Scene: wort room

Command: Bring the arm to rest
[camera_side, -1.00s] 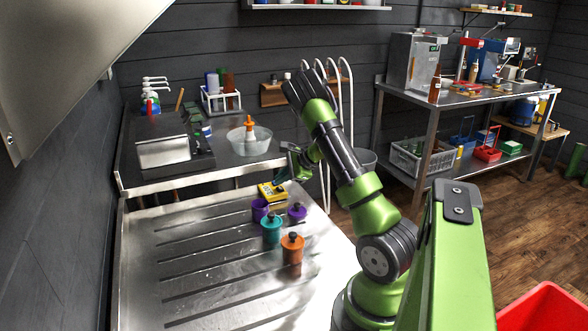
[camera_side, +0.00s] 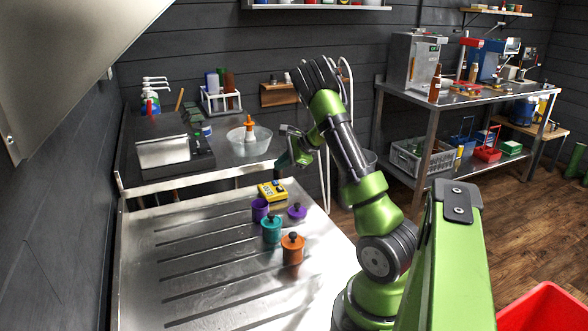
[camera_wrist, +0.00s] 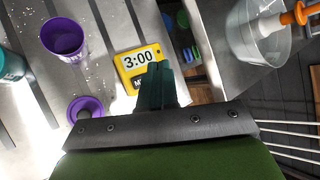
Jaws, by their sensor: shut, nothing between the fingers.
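My gripper (camera_side: 281,163) is shut and empty, raised over the far right part of the steel drainboard (camera_side: 190,240). Its dark green fingertips (camera_wrist: 158,72) show closed together in the wrist view, overlapping the lower edge of the yellow timer, with the timer below them. The yellow timer (camera_side: 271,191) lies on the drainboard and reads 3:00 in the wrist view (camera_wrist: 138,60). An open purple cup (camera_side: 260,210) stands nearby, with a purple lid (camera_side: 297,211) lying apart from it. A teal jar (camera_side: 271,229) and an orange jar (camera_side: 292,249) stand upright with lids on.
Behind the drainboard, a counter bears a clear bowl (camera_side: 250,147) with an orange-and-white item, a dark scale-like device (camera_side: 163,151) and a white bottle rack (camera_side: 221,101). White hoses (camera_side: 349,85) hang behind my arm. The drainboard's left side is clear.

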